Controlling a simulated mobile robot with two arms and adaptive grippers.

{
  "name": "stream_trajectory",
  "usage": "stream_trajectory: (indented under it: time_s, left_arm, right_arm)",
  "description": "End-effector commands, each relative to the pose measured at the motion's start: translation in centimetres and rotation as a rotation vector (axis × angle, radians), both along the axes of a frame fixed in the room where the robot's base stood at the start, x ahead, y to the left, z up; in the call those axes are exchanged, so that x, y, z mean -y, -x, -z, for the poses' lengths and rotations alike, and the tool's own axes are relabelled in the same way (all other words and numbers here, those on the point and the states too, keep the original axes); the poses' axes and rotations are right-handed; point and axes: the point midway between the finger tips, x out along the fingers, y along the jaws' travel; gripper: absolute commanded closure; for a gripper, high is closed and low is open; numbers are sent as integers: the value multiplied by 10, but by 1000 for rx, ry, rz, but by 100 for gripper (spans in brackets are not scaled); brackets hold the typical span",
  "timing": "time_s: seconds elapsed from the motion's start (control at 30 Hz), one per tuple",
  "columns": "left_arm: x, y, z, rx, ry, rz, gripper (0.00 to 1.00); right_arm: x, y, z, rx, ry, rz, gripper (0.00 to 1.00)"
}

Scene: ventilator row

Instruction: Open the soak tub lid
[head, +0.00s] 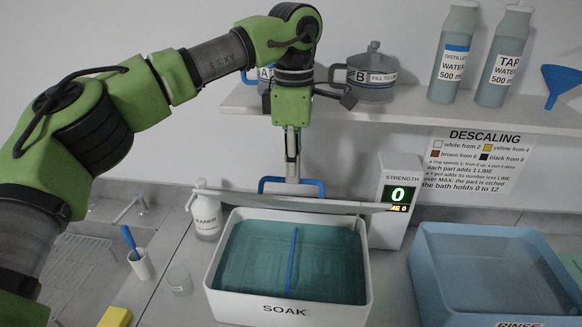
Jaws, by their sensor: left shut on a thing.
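The white soak tub (287,308), labelled SOAK, stands on the counter and holds teal liquid. A thin blue bar (291,262) runs down its middle; I cannot tell whether it lies in the bath. The grey lid (340,207) shows nearly edge-on as a thin slab along the tub's far side, clear of most of the opening. A blue handle (315,186) stands out behind it. My left gripper (292,175) comes down from above and is shut on the handle; the fingertips are partly hidden. My right gripper is not in view.
A strength display (393,197) reading 0 stands close by the lid's right end. A white bottle (206,219) is by its left end. A blue rinse tub (430,285) stands right. A shelf (420,118) with jugs and bottles hangs behind my arm.

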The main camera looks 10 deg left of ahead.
Motion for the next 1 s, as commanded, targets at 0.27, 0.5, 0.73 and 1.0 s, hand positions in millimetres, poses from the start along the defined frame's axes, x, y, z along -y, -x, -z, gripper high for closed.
stream_trajectory:
  time_s: [0.27, 0.5, 0.73, 1.0]
  left_arm:
    - [-1, -14, -4, 2, -3, -3, 100]
    - [-1, -14, -3, 1, -2, -2, 75]
    - [-1, -13, -4, 1, -2, -2, 75]
    - [-1, -13, -7, 1, -2, -2, 75]
  right_arm:
    - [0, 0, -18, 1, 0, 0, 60]
    - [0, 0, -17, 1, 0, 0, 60]
    - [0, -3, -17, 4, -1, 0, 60]
    - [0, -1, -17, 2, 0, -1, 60]
